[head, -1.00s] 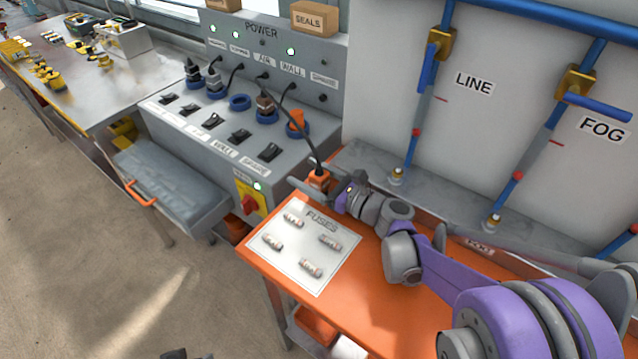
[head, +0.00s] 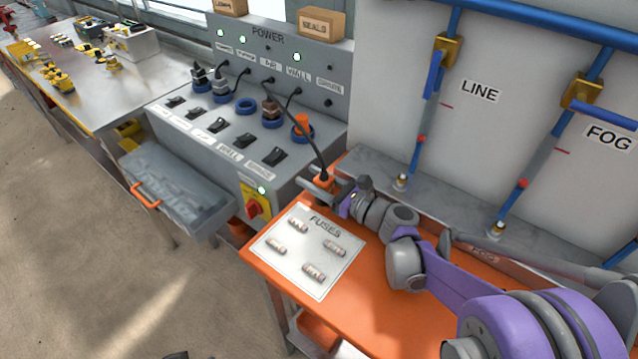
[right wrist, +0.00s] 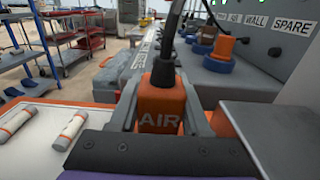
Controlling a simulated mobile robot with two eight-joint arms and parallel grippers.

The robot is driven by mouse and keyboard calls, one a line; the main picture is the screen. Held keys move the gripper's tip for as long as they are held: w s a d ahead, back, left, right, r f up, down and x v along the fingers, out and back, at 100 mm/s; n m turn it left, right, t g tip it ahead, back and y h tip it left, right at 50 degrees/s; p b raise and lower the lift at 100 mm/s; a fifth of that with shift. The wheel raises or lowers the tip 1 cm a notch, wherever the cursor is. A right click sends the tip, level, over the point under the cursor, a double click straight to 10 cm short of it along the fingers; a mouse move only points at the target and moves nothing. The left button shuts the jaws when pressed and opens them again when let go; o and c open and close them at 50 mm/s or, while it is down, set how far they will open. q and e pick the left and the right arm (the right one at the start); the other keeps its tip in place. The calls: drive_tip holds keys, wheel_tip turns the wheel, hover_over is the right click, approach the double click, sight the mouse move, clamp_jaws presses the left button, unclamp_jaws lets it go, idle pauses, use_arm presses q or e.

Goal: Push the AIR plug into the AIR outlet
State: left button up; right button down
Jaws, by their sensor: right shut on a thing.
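The AIR plug (head: 324,182) is orange, with AIR printed on its side in the right wrist view (right wrist: 160,108) and a black cord rising from its top. My right gripper (head: 322,187) is shut on it, one finger on each side, and holds it upright by the far left corner of the orange table. The AIR outlet (head: 246,106) is the empty blue ring below the AIR label on the power panel. The plug is apart from it, to the right and nearer. My left gripper is not in view.
A brown plug (head: 269,107) fills the WALL outlet, and an orange piece (head: 302,122) sits in the SPARE outlet. Black switches line the panel's sloped front (head: 205,128). A white fuse card (head: 300,285) lies on the orange table (head: 350,312). An open drawer (head: 190,205) sticks out below.

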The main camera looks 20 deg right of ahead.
wheel_tip(320, 180, up, 18)
drive_tip(key=p, duration=0.8)
drive_tip(key=shift+p, duration=0.3)
